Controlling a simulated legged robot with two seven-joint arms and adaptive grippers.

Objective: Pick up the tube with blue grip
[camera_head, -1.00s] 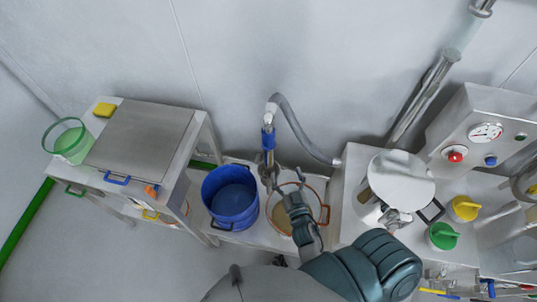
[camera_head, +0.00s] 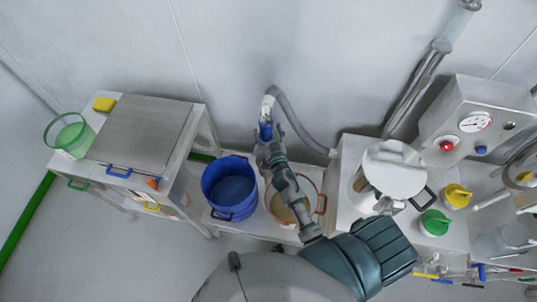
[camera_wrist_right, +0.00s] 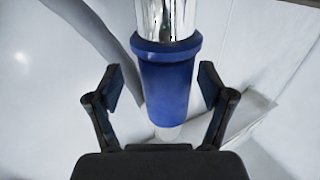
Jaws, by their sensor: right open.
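The tube with the blue grip (camera_head: 265,130) stands near the wall in the head view, with its grey hose curving from its top to the right. In the right wrist view its blue grip (camera_wrist_right: 167,88) fills the middle, with shiny metal above it. My right gripper (camera_head: 265,147) is at the tube and hides its lower part in the head view. In the right wrist view my right gripper (camera_wrist_right: 160,88) is open, with one finger on each side of the blue grip. Gaps show between both fingers and the grip. My left gripper is not in view.
A blue bucket (camera_head: 230,207) and a tan-filled container with an orange rim (camera_head: 317,178) stand below the tube. A metal-topped bench (camera_head: 145,133) is on the left. A machine with a gauge (camera_head: 474,122) and a lidded metal vessel (camera_head: 392,167) are on the right.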

